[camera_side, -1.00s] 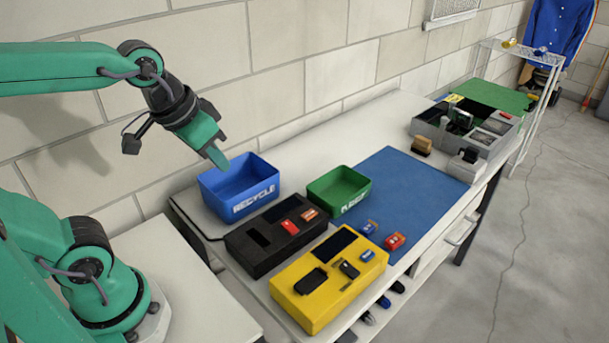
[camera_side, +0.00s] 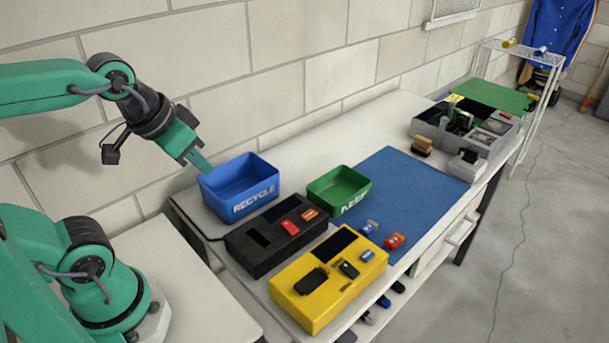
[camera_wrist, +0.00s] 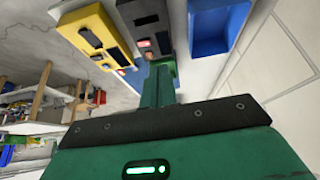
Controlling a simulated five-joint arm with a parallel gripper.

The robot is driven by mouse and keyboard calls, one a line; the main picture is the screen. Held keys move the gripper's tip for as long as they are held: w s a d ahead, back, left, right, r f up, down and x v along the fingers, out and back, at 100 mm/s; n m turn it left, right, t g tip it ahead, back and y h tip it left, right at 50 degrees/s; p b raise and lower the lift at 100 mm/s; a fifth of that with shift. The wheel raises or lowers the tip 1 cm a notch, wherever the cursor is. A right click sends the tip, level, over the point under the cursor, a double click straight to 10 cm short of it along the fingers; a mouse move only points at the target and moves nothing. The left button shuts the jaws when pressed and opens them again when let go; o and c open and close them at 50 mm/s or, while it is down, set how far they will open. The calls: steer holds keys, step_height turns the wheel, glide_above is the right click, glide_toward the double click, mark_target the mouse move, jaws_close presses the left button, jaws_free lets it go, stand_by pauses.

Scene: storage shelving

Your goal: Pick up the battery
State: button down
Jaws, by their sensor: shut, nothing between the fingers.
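Several small blocks look like batteries; I cannot tell which one is meant. A blue one (camera_side: 370,228) and a red one (camera_side: 394,241) lie on the blue mat (camera_side: 425,190). Another blue one (camera_side: 367,256) sits on the yellow box (camera_side: 305,308). A red one (camera_side: 290,228) and an orange one (camera_side: 309,215) sit on the black box (camera_side: 255,262). My gripper (camera_side: 204,166) is shut and empty, in the air just left of and above the blue RECYCLE bin (camera_side: 238,188). In the wrist view its green fingers (camera_wrist: 160,72) are together, touching no battery.
A green KEEP bin (camera_side: 338,190) stands behind the black box. A grey organiser (camera_side: 470,155) with parts, a brown block (camera_side: 422,145) and a small pale box (camera_side: 467,165) stand at the far end. The wall runs close behind the bench. The mat's middle is clear.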

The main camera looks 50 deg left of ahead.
steer(key=c, duration=2.1)
jaws_free()
steer(key=o, duration=1)
